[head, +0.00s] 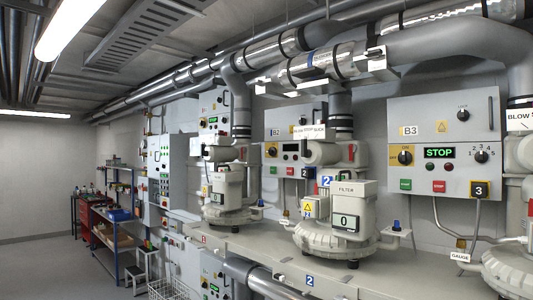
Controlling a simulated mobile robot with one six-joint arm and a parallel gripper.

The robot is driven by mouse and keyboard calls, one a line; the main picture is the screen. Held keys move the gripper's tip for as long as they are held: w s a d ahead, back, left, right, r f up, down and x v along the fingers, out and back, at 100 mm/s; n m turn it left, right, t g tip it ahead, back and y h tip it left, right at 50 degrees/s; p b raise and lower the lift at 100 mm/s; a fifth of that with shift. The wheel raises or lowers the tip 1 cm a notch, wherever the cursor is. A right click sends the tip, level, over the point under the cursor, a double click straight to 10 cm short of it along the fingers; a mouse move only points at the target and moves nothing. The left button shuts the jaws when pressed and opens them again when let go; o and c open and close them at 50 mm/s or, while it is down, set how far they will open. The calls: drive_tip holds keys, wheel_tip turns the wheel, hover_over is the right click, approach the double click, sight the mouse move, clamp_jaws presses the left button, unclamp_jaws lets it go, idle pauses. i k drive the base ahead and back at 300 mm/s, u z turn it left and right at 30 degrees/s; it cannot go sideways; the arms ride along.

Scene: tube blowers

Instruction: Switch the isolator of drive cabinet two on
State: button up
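A grey wall cabinet labelled B2 (284,124) stands in the middle of the head view, partly behind the blower numbered 2 (338,230). On its left side is a black rotary switch on a yellow plate (271,151); its handle is too small for me to tell its position. A dark display (290,148), a green button (273,170) and a red button (289,171) also show on it. Its right part is hidden by the blower's pipework. A plate marked 2 (305,173) is at its lower edge. My gripper is not in view.
Cabinet B3 (443,110) hangs to the right, its display reading STOP. Blowers stand along a pale bench (250,246). A wire basket (168,289), a stool (140,262) and shelving (122,205) are at left. Some floor (50,270) is clear at lower left.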

sight(272, 151)
drive_tip(key=k, duration=0.1)
drive_tip(key=u, duration=0.35)
drive_tip(key=i, duration=0.7)
drive_tip(key=u, duration=0.65)
drive_tip(key=i, duration=0.8)
drive_tip(key=u, duration=0.5)
drive_tip(key=i, duration=1.65)
drive_tip(key=z, duration=0.1)
